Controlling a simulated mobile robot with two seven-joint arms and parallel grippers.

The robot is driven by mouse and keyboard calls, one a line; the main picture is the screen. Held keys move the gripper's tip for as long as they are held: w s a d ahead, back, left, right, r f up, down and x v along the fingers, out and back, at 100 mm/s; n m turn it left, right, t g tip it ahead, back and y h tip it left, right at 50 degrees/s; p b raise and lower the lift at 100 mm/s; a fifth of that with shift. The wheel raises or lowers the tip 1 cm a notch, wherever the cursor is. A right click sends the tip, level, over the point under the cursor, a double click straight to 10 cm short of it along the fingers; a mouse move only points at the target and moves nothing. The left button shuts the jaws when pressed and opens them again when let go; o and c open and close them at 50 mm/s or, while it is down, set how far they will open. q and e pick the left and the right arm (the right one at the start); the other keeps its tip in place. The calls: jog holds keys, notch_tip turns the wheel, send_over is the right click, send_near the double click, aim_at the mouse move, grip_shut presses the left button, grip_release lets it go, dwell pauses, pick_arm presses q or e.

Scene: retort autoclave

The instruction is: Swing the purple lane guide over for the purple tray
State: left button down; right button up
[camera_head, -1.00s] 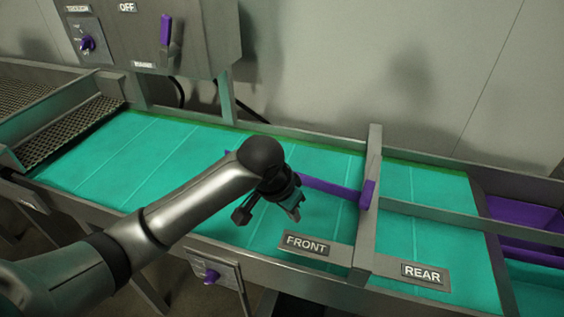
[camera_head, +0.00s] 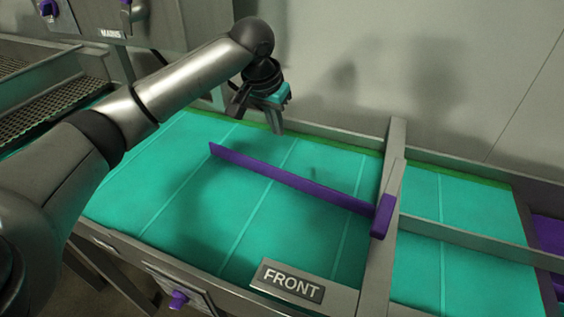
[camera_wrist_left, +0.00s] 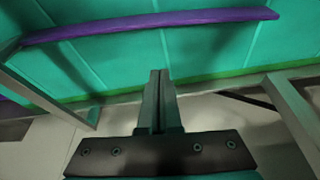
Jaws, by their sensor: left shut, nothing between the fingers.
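The purple lane guide (camera_head: 290,178) is a long thin bar over the teal belt (camera_head: 215,215). Its pivot end is a purple block at a grey post, and its free end points left and toward the back. My left gripper (camera_head: 277,130) is shut and empty, above the belt's far side, behind the guide and apart from it. In the left wrist view the shut fingers (camera_wrist_left: 159,75) point toward the guide (camera_wrist_left: 150,22), with a gap of belt between. No purple tray is clearly visible. My right gripper is not in view.
A FRONT label (camera_head: 291,282) sits on the near rail. A grey divider (camera_head: 470,238) runs right from the post (camera_head: 385,230). A control box (camera_head: 150,20) hangs at the back left. A purple bin-like shape (camera_head: 548,232) shows at the right edge.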

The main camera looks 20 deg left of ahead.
pick_arm(q)
jog(key=x, duration=1)
jog(key=shift+f+b, duration=0.25)
jog(key=shift+b, duration=0.1)
jog(key=s, duration=0.2)
jog(key=shift+s+a+r+p, duration=0.1)
jog(key=shift+s+r+p, duration=0.15)
jog(key=shift+s+p, duration=0.15)
jog(key=shift+s, duration=0.6)
